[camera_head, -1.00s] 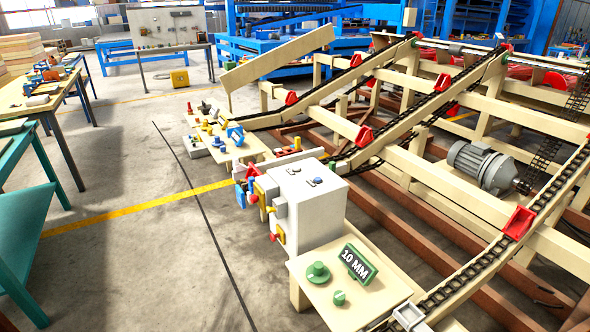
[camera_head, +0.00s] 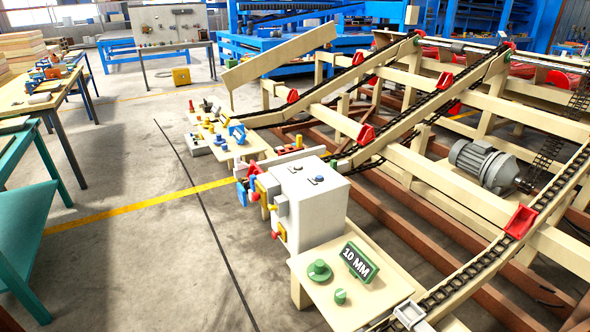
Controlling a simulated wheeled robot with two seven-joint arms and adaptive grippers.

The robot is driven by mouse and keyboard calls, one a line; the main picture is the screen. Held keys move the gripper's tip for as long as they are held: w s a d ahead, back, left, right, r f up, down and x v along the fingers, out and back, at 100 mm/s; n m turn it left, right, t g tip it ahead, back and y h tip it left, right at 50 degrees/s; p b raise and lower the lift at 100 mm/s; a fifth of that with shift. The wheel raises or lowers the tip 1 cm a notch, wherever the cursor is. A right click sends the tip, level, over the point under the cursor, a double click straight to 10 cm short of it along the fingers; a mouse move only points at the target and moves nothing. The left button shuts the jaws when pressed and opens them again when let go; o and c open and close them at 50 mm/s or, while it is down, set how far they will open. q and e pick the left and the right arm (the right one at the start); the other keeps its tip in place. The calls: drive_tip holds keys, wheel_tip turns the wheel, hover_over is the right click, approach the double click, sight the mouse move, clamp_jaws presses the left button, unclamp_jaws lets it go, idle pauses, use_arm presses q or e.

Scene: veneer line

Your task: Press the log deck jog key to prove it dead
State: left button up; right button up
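The log deck (camera_head: 440,195) fills the right side, with cream beams, black chains and red dogs. A grey-white control box (camera_head: 318,215) stands at its near left end. Two small dark buttons (camera_head: 318,179) with blue show on the box top; I cannot tell which, if any, is the jog key. Red, blue and yellow items (camera_head: 255,192) hang at the box's left side. Neither of my grippers is in view.
A cream shelf with a green "10 MM" block (camera_head: 359,262) and green knobs (camera_head: 319,271) stands in front of the box. A small table (camera_head: 232,150) with coloured parts is behind it. A grey motor (camera_head: 482,165) sits on the deck. The floor at left centre is clear.

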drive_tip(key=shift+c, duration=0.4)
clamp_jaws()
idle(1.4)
